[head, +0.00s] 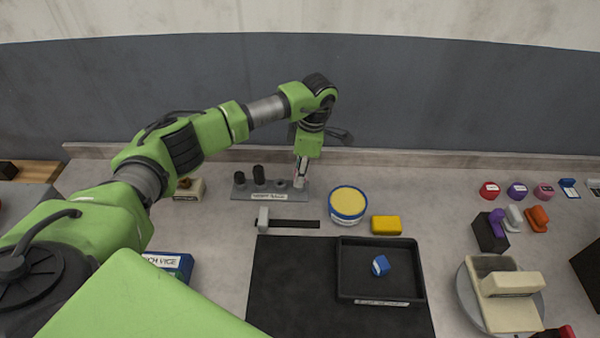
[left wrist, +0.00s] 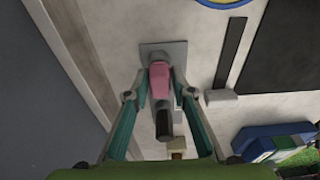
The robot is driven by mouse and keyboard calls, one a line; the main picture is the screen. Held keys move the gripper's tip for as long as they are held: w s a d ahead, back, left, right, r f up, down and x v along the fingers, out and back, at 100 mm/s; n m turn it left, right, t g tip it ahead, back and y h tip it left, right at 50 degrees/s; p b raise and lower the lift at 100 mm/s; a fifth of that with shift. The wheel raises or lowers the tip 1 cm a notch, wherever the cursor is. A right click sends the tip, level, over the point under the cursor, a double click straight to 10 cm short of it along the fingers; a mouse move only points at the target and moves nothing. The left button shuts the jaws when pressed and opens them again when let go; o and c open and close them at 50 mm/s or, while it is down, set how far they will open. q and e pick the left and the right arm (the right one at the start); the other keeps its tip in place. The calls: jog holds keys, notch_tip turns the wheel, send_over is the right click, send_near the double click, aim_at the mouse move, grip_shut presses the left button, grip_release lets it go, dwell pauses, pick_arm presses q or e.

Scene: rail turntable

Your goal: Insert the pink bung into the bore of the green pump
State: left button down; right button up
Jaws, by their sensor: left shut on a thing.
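The pink bung (left wrist: 160,78) is between the fingers of my left gripper (left wrist: 160,88) in the left wrist view, and the gripper is shut on it. In the head view my left gripper (head: 301,172) points down at the right end of a grey labelled rack (head: 262,196) near the back of the bench. The bung is mostly hidden by the fingers there. I cannot tell whether the bung's lower end still touches the rack. I cannot make out a green pump in either view. My right gripper is in neither view.
Dark pegs (head: 259,175) stand in the rack close by. A yellow-lidded tub (head: 348,203), yellow block (head: 386,225) and black tray (head: 411,298) lie to the right. A round turntable (head: 469,313) bears a cream block. A blue box (head: 180,262) is beside my arm.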

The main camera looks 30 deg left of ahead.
pick_arm(q)
jog(key=shift+r+p, duration=1.55)
jog(key=shift+r, duration=1.5)
jog(key=shift+r, duration=0.1)
notch_tip(320, 180, up, 5)
jog(key=p, duration=0.2)
jog(key=shift+p, duration=0.35)
